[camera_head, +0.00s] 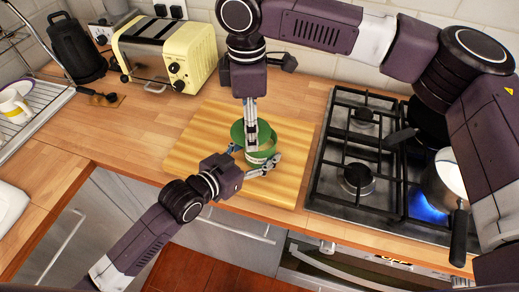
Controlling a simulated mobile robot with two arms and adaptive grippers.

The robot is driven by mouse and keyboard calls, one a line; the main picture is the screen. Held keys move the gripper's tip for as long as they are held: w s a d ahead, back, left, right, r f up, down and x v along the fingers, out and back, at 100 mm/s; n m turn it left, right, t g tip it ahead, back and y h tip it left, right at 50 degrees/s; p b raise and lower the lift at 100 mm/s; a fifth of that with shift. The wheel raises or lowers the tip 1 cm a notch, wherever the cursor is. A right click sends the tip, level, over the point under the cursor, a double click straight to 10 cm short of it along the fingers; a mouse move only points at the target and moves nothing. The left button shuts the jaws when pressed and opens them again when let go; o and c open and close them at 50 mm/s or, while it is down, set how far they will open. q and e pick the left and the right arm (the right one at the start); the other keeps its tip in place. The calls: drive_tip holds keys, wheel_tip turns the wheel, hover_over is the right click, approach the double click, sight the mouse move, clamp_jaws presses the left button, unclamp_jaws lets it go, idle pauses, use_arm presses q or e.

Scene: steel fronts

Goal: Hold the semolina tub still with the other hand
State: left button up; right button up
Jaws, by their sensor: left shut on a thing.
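The semolina tub (259,156), green with a pale band, stands on the wooden board (190,140). It is partly hidden by both grippers. My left gripper (258,160) reaches in from the lower left and is shut on the tub low at its side. My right gripper (251,142) points straight down from above, its narrow fingers close together at the green top of the tub. Whether those fingers hold anything is hidden.
To the right is a gas hob (345,204) with a saucepan (447,174) over a lit blue flame. A yellow toaster (165,55) and black kettle (75,48) stand at the back left. A dish rack (40,120) holds a mug.

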sight(239, 143)
use_arm(q)
drive_tip(key=shift+s+f, duration=0.15)
drive_tip(key=shift+f, duration=0.3)
use_arm(e)
drive_tip(key=shift+s+a+r, duration=0.55)
drive_tip(key=shift+s+a, duration=0.1)
drive_tip(key=shift+s, duration=0.25)
drive_tip(key=shift+s+a+r, duration=0.55)
drive_tip(key=shift+s+a, duration=0.1)
drive_tip(key=shift+s, duration=0.25)
use_arm(q)
drive_tip(key=o, duration=1.2)
drive_tip(key=shift+o, duration=1.3)
drive_tip(key=shift+r, duration=0.1)
drive_tip(key=shift+o, duration=0.3)
drive_tip(key=shift+w+r, duration=0.15)
drive_tip(key=shift+w, duration=0.05)
use_arm(e)
drive_tip(key=shift+w, duration=0.1)
use_arm(q)
drive_tip(key=shift+s+r, duration=0.1)
